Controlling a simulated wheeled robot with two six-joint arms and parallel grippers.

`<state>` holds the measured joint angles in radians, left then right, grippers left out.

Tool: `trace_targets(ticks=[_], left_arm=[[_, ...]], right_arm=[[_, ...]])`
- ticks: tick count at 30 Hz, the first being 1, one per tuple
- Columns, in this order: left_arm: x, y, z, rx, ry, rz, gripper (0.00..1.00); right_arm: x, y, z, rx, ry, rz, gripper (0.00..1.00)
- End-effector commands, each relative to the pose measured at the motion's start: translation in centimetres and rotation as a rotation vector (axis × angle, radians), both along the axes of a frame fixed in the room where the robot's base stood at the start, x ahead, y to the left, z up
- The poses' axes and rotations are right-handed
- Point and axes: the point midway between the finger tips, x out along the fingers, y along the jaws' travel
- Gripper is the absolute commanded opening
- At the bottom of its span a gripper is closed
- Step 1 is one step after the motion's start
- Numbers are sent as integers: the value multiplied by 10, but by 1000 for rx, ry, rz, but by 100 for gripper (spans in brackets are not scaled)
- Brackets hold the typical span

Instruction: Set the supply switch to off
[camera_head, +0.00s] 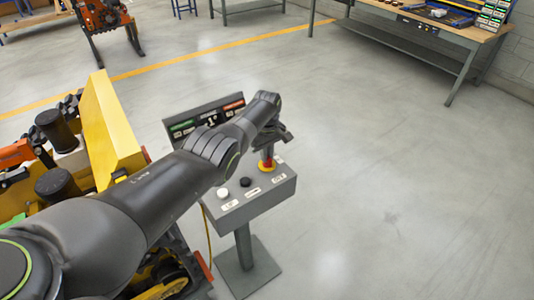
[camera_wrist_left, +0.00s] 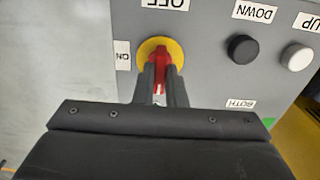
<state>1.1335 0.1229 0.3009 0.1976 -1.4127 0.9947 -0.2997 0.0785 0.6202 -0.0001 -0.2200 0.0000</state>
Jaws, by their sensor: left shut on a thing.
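The supply switch (camera_head: 267,167) is a red handle on a yellow disc, on the grey control box (camera_head: 245,205). In the left wrist view the red handle (camera_wrist_left: 162,58) lies up-down in the picture, in line with the OFF label (camera_wrist_left: 165,4) at the top edge. The ON label (camera_wrist_left: 122,55) is left of the yellow disc (camera_wrist_left: 147,46). My left gripper (camera_wrist_left: 163,80) is shut on the red handle, one dark finger on each side. In the head view my left gripper (camera_head: 268,152) is above the switch and partly covers it. My right gripper is not in view.
A black button (camera_wrist_left: 242,48) labelled DOWN and a white button (camera_wrist_left: 297,57) labelled UP are beside the switch. A display panel (camera_head: 205,118) stands behind the box. A yellow machine (camera_head: 110,120) is at left. Clear floor lies right of the box.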

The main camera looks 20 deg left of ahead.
Motion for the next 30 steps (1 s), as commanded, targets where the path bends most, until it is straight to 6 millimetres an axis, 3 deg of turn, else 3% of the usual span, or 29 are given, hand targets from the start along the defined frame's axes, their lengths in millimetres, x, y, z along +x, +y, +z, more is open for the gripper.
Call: trace_targets(ticks=[8, 9, 13, 23, 30], left_arm=[[2, 1, 3, 2, -8, 0, 0], [2, 1, 3, 2, -8, 0, 15], [2, 1, 2, 1, -6, -1, 32], [1, 0, 3, 0, -3, -1, 33], [1, 0, 30, 0, -5, -1, 33]], right_arm=[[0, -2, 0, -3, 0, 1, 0], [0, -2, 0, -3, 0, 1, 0], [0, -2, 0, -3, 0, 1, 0], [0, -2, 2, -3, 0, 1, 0], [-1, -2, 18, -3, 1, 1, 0]])
